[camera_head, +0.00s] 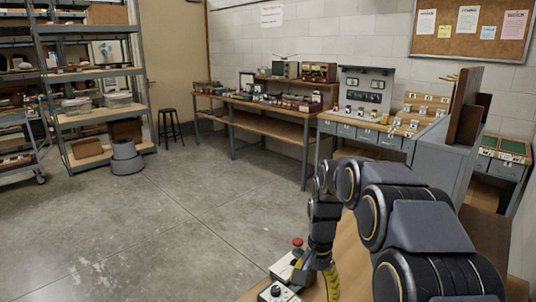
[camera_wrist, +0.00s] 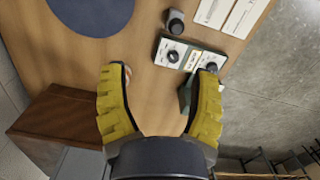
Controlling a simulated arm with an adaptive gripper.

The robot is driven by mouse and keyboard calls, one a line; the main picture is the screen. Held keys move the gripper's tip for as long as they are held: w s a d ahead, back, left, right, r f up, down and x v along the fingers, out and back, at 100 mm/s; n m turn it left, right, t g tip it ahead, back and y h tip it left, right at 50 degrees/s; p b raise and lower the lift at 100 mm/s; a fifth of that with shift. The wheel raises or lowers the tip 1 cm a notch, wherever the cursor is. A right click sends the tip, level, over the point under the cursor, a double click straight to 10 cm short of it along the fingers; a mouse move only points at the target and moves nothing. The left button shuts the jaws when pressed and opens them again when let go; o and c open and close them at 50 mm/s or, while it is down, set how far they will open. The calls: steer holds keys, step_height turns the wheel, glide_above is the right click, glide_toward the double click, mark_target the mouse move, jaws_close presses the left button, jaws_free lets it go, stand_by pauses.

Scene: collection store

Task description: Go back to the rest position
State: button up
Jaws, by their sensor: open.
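My gripper (camera_wrist: 160,75) is open, with its two yellow fingers spread wide and nothing seen between them. In the wrist view it is over a wooden tabletop (camera_wrist: 145,45). In the head view my gripper (camera_head: 318,272) hangs low at the bottom centre, at the end of my bent arm, and one yellow finger shows. A pale control box with dark knobs (camera_wrist: 172,55) lies just beyond the fingers, by the right one. In the head view a box with a red button (camera_head: 297,242) stands left of my gripper.
A blue round mat (camera_wrist: 90,12), a dark cylinder (camera_wrist: 175,22) and paper sheets (camera_wrist: 240,14) lie on the tabletop. A brown wooden piece (camera_wrist: 50,120) is at the left. A workbench (camera_head: 262,103) lines the wall, and shelves (camera_head: 95,120) stand left.

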steer(key=s+r+n, duration=0.2)
steer(key=s+n, duration=0.1)
steer(key=s, duration=1.2)
steer(key=s+r+n+g, duration=0.1)
steer(key=s+r+n, duration=0.2)
steer(key=s, duration=1.3)
steer(key=shift+d+r+n, duration=0.25)
steer(key=shift+d+n, duration=0.1)
steer(key=shift+n, duration=0.15)
steer(key=shift+w, duration=0.1)
